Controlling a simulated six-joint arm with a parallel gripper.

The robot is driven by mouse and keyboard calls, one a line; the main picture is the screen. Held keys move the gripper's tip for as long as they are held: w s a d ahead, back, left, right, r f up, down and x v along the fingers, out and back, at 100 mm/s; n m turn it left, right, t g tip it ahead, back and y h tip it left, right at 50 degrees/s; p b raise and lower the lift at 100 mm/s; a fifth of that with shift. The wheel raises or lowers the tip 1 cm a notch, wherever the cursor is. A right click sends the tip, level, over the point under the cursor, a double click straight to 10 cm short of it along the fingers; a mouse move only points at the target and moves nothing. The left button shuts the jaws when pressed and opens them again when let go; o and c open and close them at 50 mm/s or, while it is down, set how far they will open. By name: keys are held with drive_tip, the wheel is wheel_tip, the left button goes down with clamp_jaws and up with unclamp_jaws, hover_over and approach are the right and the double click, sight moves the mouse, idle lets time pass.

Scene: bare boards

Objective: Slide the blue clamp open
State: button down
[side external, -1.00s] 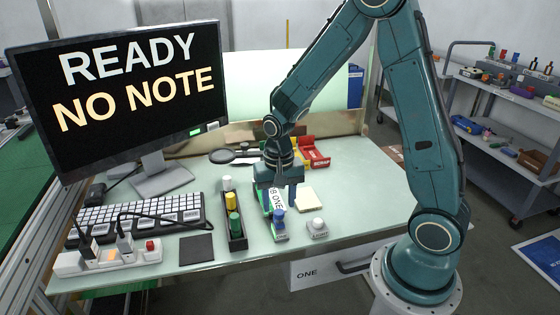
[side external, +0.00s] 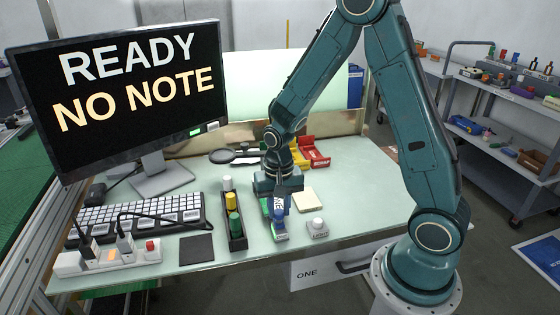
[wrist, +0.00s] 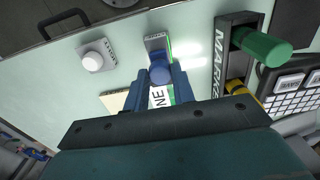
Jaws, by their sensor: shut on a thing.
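The blue clamp shows as a blue knob (side external: 279,216) on a small grey base near the front of the bench. In the wrist view its round blue knob (wrist: 160,74) sits between my fingertips, at the end of the grey base. My gripper (side external: 278,208) points down over it, and in the wrist view my gripper (wrist: 162,82) is shut on the knob. A white card with dark letters (wrist: 158,97) and a green edge lies behind the knob, partly hidden by my fingers. I cannot tell how far the clamp is open.
A marker tray (side external: 237,240) stands close to the left of the clamp. A white-knobbed block (side external: 317,228) is close to its right. A pale pad (side external: 304,200) lies behind that. The monitor (side external: 120,95) reads READY, NO NOTE.

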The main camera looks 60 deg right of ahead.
drive_tip(key=shift+s+a, duration=1.15)
drive_tip(key=c, duration=1.2)
unclamp_jaws()
drive_tip(key=shift+o, duration=0.2)
drive_tip(key=shift+r, duration=0.15)
drive_tip(key=shift+w+r, duration=0.1)
drive_tip(key=shift+r, duration=1)
wheel_tip(320, 180, up, 11)
drive_tip(key=shift+r, duration=0.2)
